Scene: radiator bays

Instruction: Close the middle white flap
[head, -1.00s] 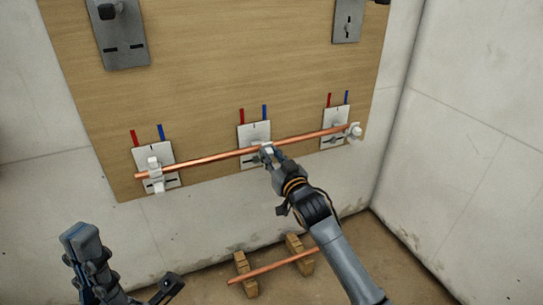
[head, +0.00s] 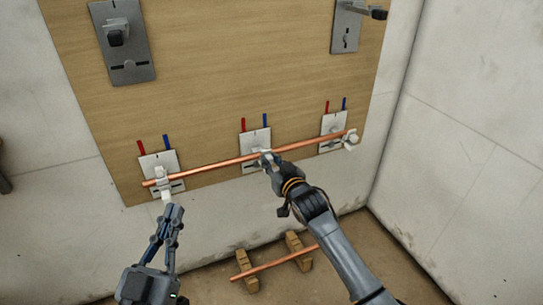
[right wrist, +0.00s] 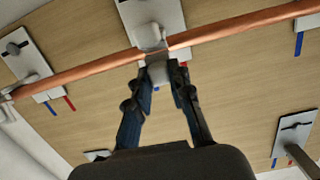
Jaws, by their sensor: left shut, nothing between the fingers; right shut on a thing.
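A copper pipe (head: 215,166) lies across three white clips on a wooden board. My right gripper (head: 267,160) is at the middle clip, shut on its white flap. In the right wrist view the middle white flap (right wrist: 158,72) sits between the fingertips, beside the pipe (right wrist: 90,70); the middle clip's plate (right wrist: 150,12) is behind it. How far the flap is turned is hard to tell. My left gripper (head: 174,212) is shut and empty, its tips just below the left clip's white flap (head: 166,193). Whether they touch is unclear. The right flap (head: 351,140) is at the pipe's right end.
Grey plates with black knobs or levers (head: 118,40) are higher on the board (head: 230,50). Red and blue strips rise above each clip. Another copper pipe (head: 275,263) rests on wooden blocks (head: 246,272) on the floor. A wall stands close at the right.

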